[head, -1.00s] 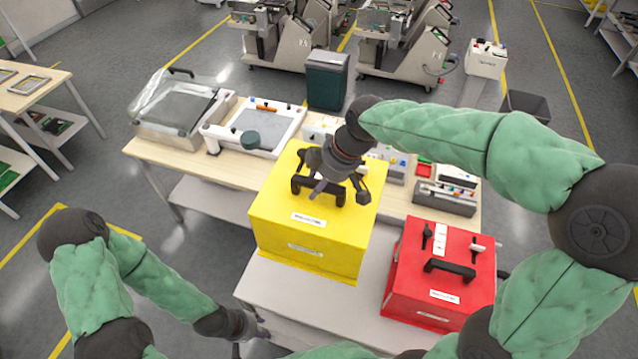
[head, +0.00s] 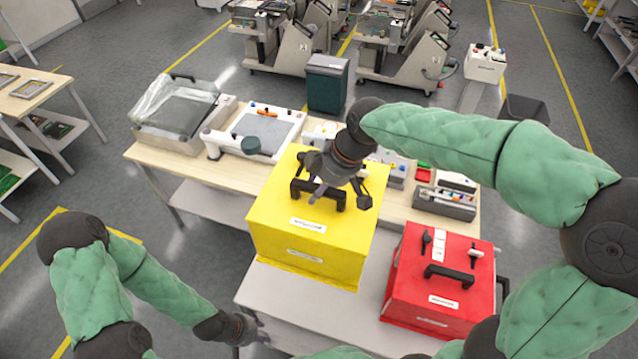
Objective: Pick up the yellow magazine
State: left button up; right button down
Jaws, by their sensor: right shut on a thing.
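The yellow magazine (head: 308,252) is a large box with white labels and a black handle on top. It sits upright over the pale front trolley, against the wooden table's front edge; whether any gap lies under it I cannot tell. My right gripper (head: 340,193) comes down from above and is shut on the magazine's black handle (head: 303,187), hiding part of it. My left gripper (head: 254,330) is low at the front left, beside the trolley's left edge, well apart from the magazine. Its fingers look spread and empty.
A red magazine (head: 438,288) with a black handle stands close on the right. Behind, the wooden table (head: 215,172) holds a covered tray (head: 178,108), a white device (head: 252,131) and small parts. A dark bin (head: 327,84) stands beyond. Floor on the left is open.

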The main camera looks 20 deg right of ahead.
jog(key=s+a, duration=0.1)
jog(key=s, duration=0.3)
jog(key=s+a, duration=0.1)
jog(key=s, duration=0.4)
jog(key=s+a+b, duration=0.1)
jog(key=s+a, duration=0.1)
jog(key=s, duration=0.2)
jog(key=shift+s+r, duration=0.15)
jog(key=shift+r, duration=0.05)
dwell(0.8)
